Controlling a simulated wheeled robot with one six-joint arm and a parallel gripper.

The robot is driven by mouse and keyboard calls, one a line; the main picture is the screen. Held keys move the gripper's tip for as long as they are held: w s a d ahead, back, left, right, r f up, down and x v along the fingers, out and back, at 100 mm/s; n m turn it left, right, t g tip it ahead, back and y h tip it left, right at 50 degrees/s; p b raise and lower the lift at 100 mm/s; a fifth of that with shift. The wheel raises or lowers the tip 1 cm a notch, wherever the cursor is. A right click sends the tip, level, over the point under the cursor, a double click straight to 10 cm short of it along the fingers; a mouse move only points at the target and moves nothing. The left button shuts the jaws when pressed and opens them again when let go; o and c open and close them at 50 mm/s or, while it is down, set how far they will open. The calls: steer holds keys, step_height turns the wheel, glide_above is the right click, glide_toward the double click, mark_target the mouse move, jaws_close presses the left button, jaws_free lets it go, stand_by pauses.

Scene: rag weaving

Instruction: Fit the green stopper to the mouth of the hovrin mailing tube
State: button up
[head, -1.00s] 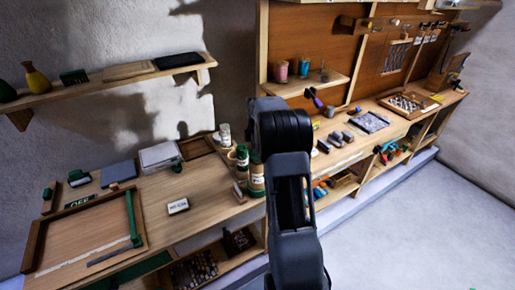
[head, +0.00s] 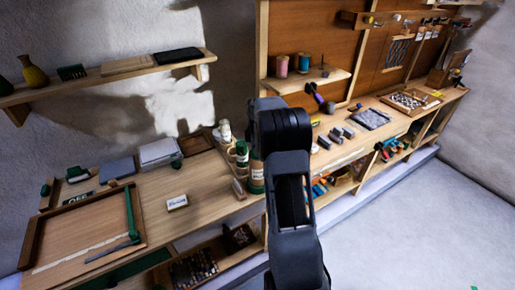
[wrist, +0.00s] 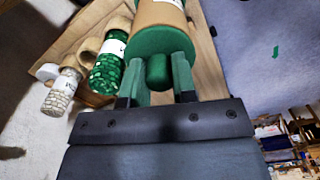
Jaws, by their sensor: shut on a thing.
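The brown mailing tube with a white label (head: 257,173) stands at the right end of the left bench, beside my arm. It also shows in the wrist view (wrist: 160,14), end-on to my gripper. The green stopper (wrist: 157,70) is a disc with a short round knob, lying against the tube's near end. I cannot tell how deep it sits. My gripper (wrist: 157,84) is shut on the stopper, with one finger on each side of the knob. In the head view my arm hides the gripper.
Close beside the tube stand a green-filled jar (wrist: 108,68) and a pale jar (wrist: 62,92). A wooden frame tray (head: 33,243) and a small white label block (head: 177,202) lie on the left bench.

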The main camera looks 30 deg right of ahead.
steer(key=shift+f, duration=0.1)
steer(key=o, duration=1)
step_height(320, 180, up, 14)
steer(key=shift+f+b, duration=0.1)
steer(key=shift+b, duration=0.6)
